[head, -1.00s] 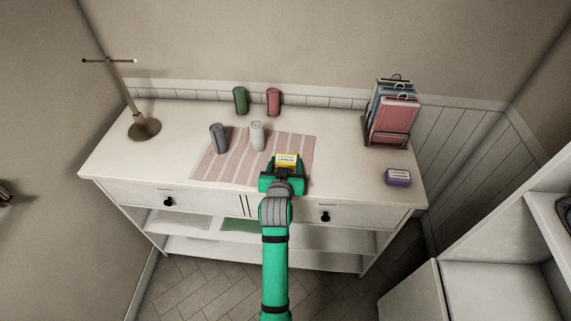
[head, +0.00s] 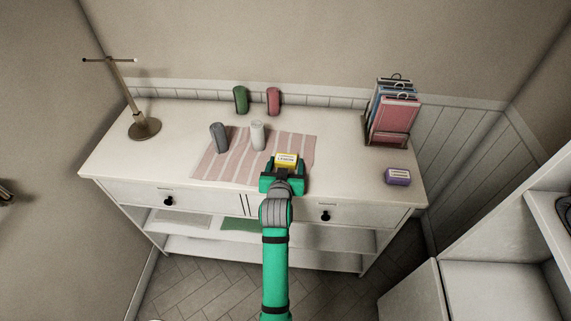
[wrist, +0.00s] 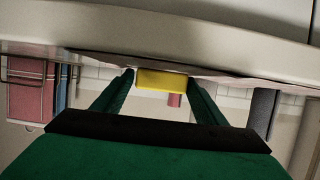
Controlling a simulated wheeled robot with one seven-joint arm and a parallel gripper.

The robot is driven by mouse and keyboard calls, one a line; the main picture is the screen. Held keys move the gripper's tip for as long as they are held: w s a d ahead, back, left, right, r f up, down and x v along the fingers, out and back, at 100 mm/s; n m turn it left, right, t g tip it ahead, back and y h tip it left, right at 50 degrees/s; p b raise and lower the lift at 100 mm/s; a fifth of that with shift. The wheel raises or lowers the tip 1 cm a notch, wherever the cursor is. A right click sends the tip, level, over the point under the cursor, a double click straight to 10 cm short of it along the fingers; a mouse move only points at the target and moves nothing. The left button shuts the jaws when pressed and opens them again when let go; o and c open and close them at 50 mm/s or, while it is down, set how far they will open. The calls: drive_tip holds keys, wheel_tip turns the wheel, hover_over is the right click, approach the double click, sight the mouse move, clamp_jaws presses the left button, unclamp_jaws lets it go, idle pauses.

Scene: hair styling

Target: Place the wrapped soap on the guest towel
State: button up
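The yellow wrapped soap (head: 287,160) is at the near right part of the pink striped guest towel (head: 223,168) on the white dresser. In the wrist view the yellow soap (wrist: 162,79) appears between my fingertips, its edge against the towel surface. My gripper (head: 284,172) is low over the towel's front edge. The fingers (wrist: 161,85) stand apart on either side of the soap, with what look like thin gaps. The soap's near side is partly hidden by the gripper in the head view.
A grey cylinder (head: 219,138) and a white cylinder (head: 258,136) stand on the towel. Green (head: 240,100) and pink (head: 273,101) cylinders stand behind. A purple bar (head: 397,177) and a rack of packets (head: 390,123) are right; a brass stand (head: 145,128) is left.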

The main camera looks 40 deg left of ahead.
drive_tip(key=shift+s+f, duration=0.2)
drive_tip(key=shift+f, duration=0.55)
drive_tip(key=shift+r, duration=0.25)
drive_tip(key=r+v, duration=0.1)
drive_tip(key=v, duration=1.1)
drive_tip(key=shift+w+r, duration=0.2)
drive_tip(key=shift+r, duration=0.05)
drive_tip(key=shift+d, duration=0.15)
drive_tip(key=s+d+f+m+t+h, duration=0.1)
drive_tip(key=s+d+f, duration=0.35)
drive_tip(key=d, duration=0.45)
drive_tip(key=s+d+f+m+t+h, duration=0.15)
drive_tip(key=s+d+f, duration=0.3)
drive_tip(key=d, duration=0.45)
drive_tip(key=s+d+r+m+h, duration=0.1)
drive_tip(key=s+d+m+h, duration=0.1)
drive_tip(key=s+d, duration=0.4)
drive_tip(key=s+d+r+m+t+h, duration=0.1)
drive_tip(key=s+d+h, duration=0.1)
drive_tip(key=s+d, duration=0.5)
drive_tip(key=s, duration=0.5)
drive_tip(key=shift+s+d+r+m, duration=0.25)
drive_tip(key=shift+d+m, duration=0.1)
